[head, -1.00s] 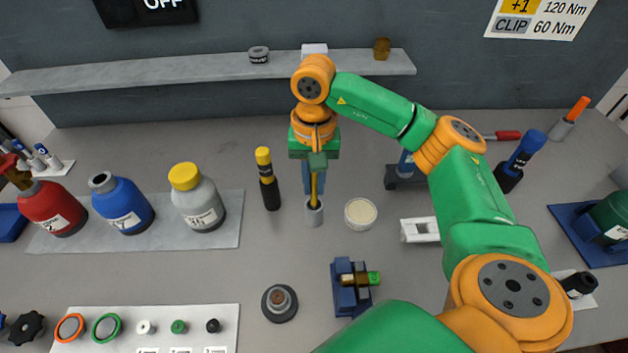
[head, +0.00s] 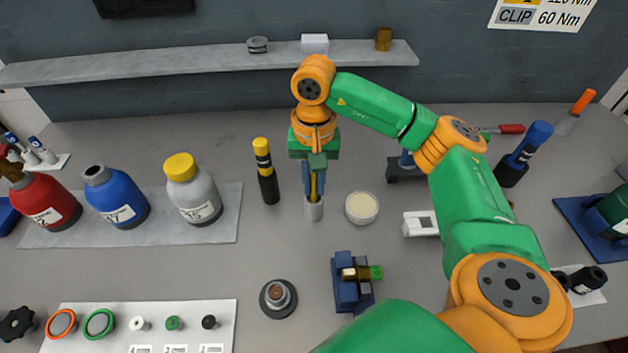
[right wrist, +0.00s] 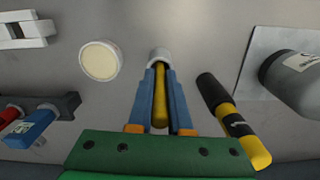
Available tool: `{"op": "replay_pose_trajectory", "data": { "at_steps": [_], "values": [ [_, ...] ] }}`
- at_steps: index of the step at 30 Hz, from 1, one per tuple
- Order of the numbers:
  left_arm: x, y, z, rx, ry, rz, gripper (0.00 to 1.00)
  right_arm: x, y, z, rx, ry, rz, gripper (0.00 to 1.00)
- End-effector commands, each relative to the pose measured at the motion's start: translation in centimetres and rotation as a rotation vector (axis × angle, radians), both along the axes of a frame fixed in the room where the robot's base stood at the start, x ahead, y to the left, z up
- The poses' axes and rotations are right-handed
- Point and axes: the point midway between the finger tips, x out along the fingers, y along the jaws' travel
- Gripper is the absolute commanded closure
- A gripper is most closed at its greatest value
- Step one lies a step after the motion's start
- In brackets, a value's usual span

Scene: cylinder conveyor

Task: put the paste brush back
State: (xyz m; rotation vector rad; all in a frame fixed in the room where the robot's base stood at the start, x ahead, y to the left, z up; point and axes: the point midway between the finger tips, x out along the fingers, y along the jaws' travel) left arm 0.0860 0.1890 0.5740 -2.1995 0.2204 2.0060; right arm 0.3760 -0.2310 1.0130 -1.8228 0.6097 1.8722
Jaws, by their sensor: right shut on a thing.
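The paste brush shows as a yellow-brown handle (head: 314,185), also seen in the right wrist view (right wrist: 160,98). A round tin of cream paste (head: 362,207) stands just right of the holder. My left gripper is not in view.
A black and yellow marker-like tool (head: 265,172) stands close left of the holder. Bottles (head: 193,190) stand on a grey mat further left. A blue fixture (head: 350,285) and a round grey part (head: 278,298) lie in front. A shelf (head: 200,65) runs behind.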

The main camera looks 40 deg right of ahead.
Motion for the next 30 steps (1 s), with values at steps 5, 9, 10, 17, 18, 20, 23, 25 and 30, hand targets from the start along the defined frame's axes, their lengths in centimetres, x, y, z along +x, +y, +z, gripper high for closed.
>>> {"op": "replay_pose_trajectory", "data": {
  "at_steps": [5,9,10,17,18,20,23,25,30],
  "values": [
    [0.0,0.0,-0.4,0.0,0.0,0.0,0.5,0.0,0.0,-0.5,0.0,0.0,0.0,0.8],
    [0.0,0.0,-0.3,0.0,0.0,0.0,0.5,0.0,0.0,-0.4,0.0,0.0,0.0,0.48],
    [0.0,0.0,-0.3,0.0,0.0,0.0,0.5,0.0,0.0,-0.4,0.0,0.0,0.0,0.48],
    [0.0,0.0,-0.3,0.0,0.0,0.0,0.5,0.0,0.0,-0.4,0.0,0.0,0.0,0.48],
    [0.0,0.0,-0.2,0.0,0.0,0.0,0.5,0.0,0.0,-0.3,0.0,0.0,0.0,0.48],
    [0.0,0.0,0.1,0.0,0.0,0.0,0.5,0.0,0.0,0.1,0.0,0.0,0.0,0.48],
    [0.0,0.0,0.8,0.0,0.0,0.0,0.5,0.0,0.0,1.0,0.001,-0.001,0.0,0.48],
    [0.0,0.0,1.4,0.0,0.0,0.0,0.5,0.0,0.0,1.8,0.0,-0.001,0.0,0.48],
    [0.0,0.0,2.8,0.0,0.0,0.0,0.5,0.0,0.0,3.5,0.0,-0.001,0.0,0.48]
  ]
}}
